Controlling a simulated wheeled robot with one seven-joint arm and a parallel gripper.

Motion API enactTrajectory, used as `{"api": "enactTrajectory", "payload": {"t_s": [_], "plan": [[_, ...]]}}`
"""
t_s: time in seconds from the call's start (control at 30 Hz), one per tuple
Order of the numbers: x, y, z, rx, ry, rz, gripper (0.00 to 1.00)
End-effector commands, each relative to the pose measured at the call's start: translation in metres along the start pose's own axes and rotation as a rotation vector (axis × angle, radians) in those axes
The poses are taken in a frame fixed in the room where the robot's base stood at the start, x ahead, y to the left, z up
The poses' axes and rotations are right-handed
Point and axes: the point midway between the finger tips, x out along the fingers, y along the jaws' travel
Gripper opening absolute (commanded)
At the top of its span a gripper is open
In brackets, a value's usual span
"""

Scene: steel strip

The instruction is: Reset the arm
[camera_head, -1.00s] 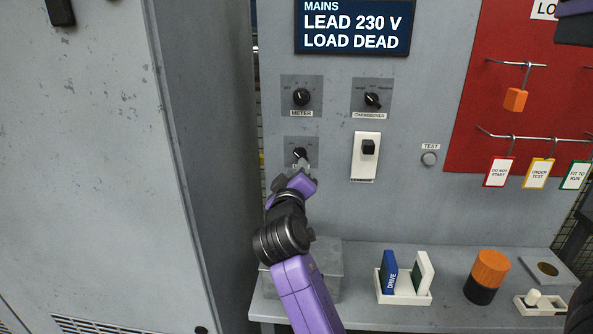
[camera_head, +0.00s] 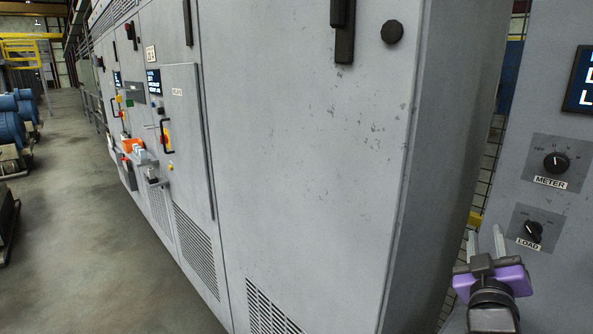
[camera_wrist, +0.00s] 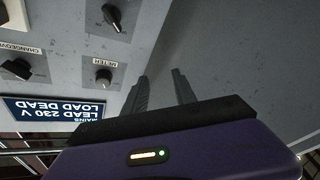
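My gripper (camera_head: 485,237) is in the lower right of the head view, its two grey fingers apart and pointing up, with nothing between them. It appears just left of and in front of the black LOAD knob (camera_head: 534,231), apart from it. The fingers also show apart and empty in the wrist view (camera_wrist: 159,78). The METER knob (camera_head: 556,163) is above the LOAD knob. In the upside-down wrist view, the METER knob (camera_wrist: 104,77) and the dark CHANGEOVER knob (camera_wrist: 17,69) show beside the fingers. My purple wrist hides part of the panel.
A tall grey cabinet (camera_head: 310,150) stands directly left of my gripper. A row of cabinets with handles (camera_head: 165,135) runs away to the left beside open floor (camera_head: 85,220). The blue display (camera_wrist: 55,108) reads LEAD 230 V, LOAD DEAD.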

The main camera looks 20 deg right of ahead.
Motion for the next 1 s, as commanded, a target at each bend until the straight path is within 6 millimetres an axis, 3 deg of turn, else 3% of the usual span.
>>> {"api": "enactTrajectory", "payload": {"t_s": [0.17, 0.3, 0.5, 0.73, 1.0], "plan": [[-0.057, -0.046, 0.001, 0.091, 0.108, -0.147, 0.33], [-0.116, -0.079, 0.005, 0.186, 0.173, -0.278, 0.33], [-0.205, -0.103, 0.014, 0.329, 0.211, -0.448, 0.33], [-0.3, -0.105, 0.029, 0.48, 0.183, -0.611, 0.33], [-0.396, -0.083, 0.053, 0.6, 0.061, -0.766, 0.33]]}}
